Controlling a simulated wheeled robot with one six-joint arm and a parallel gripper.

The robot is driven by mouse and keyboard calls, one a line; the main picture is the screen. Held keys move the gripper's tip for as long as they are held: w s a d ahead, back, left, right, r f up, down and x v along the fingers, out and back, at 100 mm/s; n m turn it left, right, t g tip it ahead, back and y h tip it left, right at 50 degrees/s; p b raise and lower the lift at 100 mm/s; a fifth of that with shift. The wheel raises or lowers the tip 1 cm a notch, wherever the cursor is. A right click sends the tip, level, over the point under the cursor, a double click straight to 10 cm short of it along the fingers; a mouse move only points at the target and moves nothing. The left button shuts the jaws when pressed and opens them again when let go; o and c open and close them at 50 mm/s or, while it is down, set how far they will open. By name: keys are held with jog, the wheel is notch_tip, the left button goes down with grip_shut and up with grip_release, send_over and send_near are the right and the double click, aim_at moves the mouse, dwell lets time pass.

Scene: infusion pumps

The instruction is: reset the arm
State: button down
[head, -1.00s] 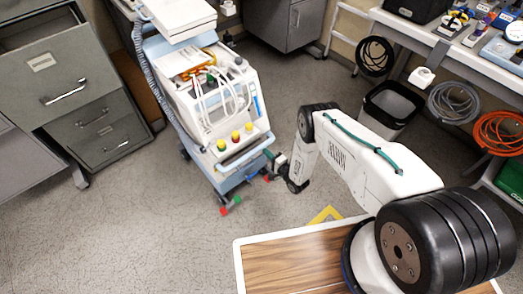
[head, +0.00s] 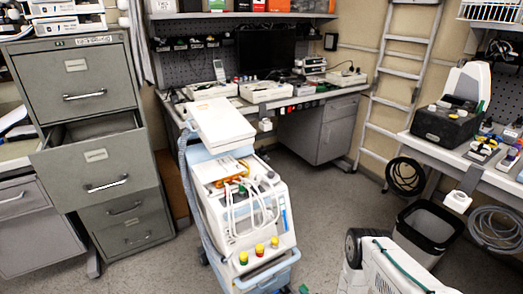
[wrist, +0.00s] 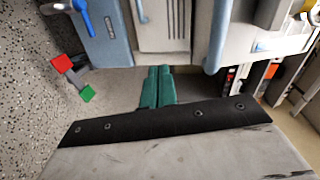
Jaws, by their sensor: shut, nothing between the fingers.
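My arm (head: 395,268) shows at the lower right of the head view, a white link with a green strip along it. Its end is out of the head view. In the wrist view my gripper (wrist: 158,82) is shut, its two green fingers side by side with nothing between them. Past the fingertips is the pale body of the medical cart (wrist: 112,32). The cart also stands in the middle of the head view (head: 240,215), with white tubes, a tilted white box on top and coloured knobs in front.
A grey filing cabinet (head: 95,125) with an open drawer stands at the left. A bin (head: 428,228) and a bench with a black box (head: 445,125) are at the right. A ladder (head: 398,80) and a workbench with a monitor (head: 267,52) are behind. Floor shows left of the cart.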

jog(key=s+d+f+n+g+h, duration=0.2)
jog(key=s+f+n+g+h, duration=0.15)
jog(key=f+g, duration=0.2)
jog(key=w+d+r+n+g+h, duration=0.15)
jog(key=d+r+g, duration=0.25)
jog(key=r, duration=0.6)
jog(key=w+d+r+n+g+h, duration=0.1)
jog(key=d+r+n+g+h, duration=0.2)
jog(key=r, duration=0.6)
jog(key=s+d+r+g+h, duration=0.1)
jog(key=s+r, duration=0.1)
jog(key=r, duration=0.7)
jog(key=s+d+r+g, duration=0.1)
jog(key=d+r+g, duration=0.1)
jog(key=r, duration=0.7)
jog(key=s+a+r+n+t, duration=0.1)
jog(key=s+r, duration=0.8)
jog(key=r, duration=0.4)
jog(key=s+a+r, duration=0.2)
jog(key=s+r, duration=0.8)
jog(key=r, duration=0.4)
jog(key=s+a+r+n+t+y, duration=0.1)
jog(key=s+r, duration=0.9)
jog(key=r, duration=0.4)
jog(key=shift+a+r+n+t, duration=0.2)
jog(key=shift+a+n+t, duration=0.1)
jog(key=shift+a+t, duration=0.1)
